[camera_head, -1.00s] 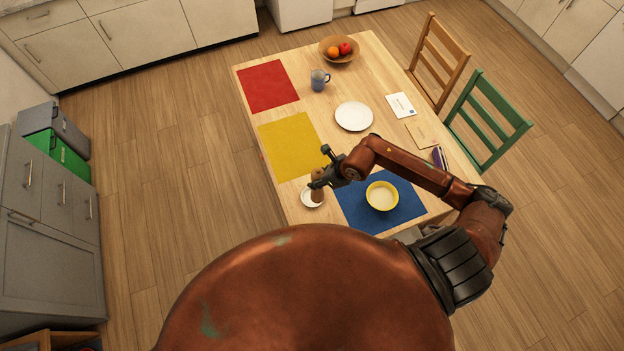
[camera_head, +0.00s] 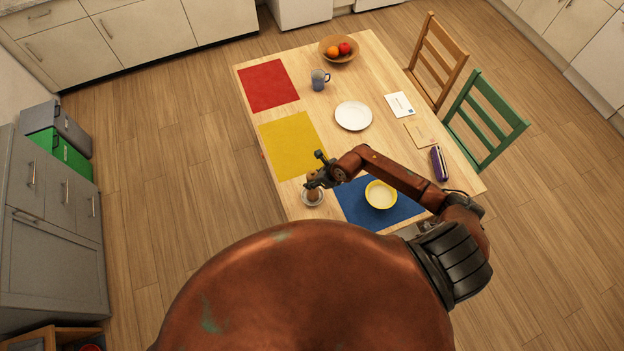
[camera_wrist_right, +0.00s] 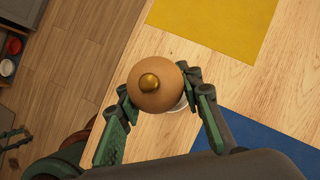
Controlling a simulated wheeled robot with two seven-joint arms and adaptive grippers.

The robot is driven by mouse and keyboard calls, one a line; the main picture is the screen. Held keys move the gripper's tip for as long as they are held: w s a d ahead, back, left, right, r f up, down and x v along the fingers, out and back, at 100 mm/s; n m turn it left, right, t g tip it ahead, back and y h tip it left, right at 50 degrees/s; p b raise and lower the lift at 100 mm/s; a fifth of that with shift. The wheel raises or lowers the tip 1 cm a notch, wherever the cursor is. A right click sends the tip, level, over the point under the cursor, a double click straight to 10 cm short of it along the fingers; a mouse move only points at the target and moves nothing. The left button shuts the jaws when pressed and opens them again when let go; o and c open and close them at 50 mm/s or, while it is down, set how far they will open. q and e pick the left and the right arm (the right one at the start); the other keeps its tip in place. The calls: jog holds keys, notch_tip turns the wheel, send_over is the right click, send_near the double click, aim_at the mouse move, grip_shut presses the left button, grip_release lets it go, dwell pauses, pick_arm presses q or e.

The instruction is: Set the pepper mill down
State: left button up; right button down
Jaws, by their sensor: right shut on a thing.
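The pepper mill (camera_head: 313,194) is brown with a gold knob on top. In the right wrist view its round top (camera_wrist_right: 152,98) sits between both fingers. My right gripper (camera_wrist_right: 162,100) is shut on it and holds it upright. In the head view my right gripper (camera_head: 312,183) is at the near left edge of the table. The mill stands over a small white saucer (camera_head: 304,201), whose rim also shows beneath it in the wrist view (camera_wrist_right: 180,106). I cannot tell whether its base touches the saucer. My left gripper does not show.
On the wooden table (camera_head: 375,75), a yellow bowl (camera_head: 381,195) sits on a blue mat (camera_head: 408,209) close to the right. A yellow mat (camera_head: 292,145) lies behind. A white plate (camera_head: 353,116), mug (camera_head: 319,80) and purple case (camera_head: 440,164) are farther off.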

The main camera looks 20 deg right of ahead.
jog(key=c, duration=1.4)
grip_release()
jog(key=shift+o, duration=0.2)
jog(key=shift+r, duration=0.2)
jog(key=b+v, duration=0.2)
jog(key=v, duration=1)
jog(key=shift+b, duration=0.3)
jog(key=shift+f, duration=0.15)
